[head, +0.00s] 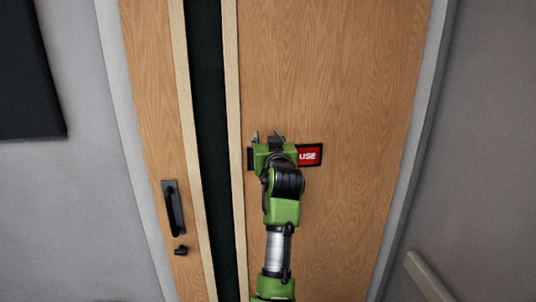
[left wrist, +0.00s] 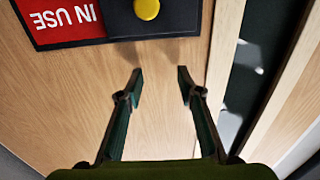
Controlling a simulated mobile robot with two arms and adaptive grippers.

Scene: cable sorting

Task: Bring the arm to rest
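My left arm reaches up from the bottom of the head view. Its green left gripper (head: 266,137) is in front of a wooden door panel (head: 335,80). The left wrist view shows the same gripper (left wrist: 160,72) with its two dark fingers apart and nothing between them. Ahead of the fingertips, on the panel, is a black plate with a red "IN USE" field (left wrist: 62,18) and a yellow knob (left wrist: 146,8). In the head view the gripper hides much of this sign (head: 309,155). My right gripper is not in view.
Left of the panel is a dark vertical gap (head: 207,100), then a narrower wooden leaf (head: 152,90) with a black handle (head: 173,208) and a small latch below. Grey walls flank the doorway. A dark board (head: 25,75) hangs on the left wall.

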